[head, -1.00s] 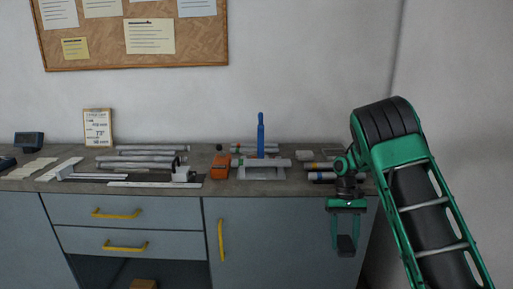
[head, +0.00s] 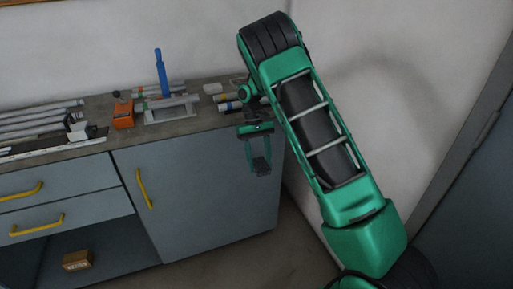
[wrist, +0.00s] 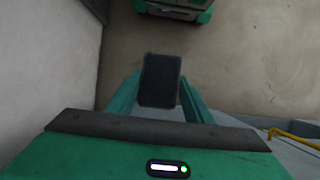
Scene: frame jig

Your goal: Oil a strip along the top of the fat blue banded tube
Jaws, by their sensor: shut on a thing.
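My gripper (head: 260,160) hangs in front of the right end of the bench, below the top's edge. It is shut on a dark, roughly rectangular block (wrist: 160,80), which shows between the green fingers in the wrist view. In the head view, several short banded tubes (head: 230,105) lie at the bench's right end, behind my gripper and partly hidden by my arm. Blue and orange-yellow bands show among them, but they are too small to tell which is the fat blue banded one. The held block is apart from them.
A grey jig (head: 172,115) with an upright blue piece (head: 161,72) stands left of the tubes. An orange box (head: 123,114) is beside it. Long grey tubes (head: 40,120) lie further left. The cabinet front (head: 210,190) is close behind my gripper. Open floor lies below.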

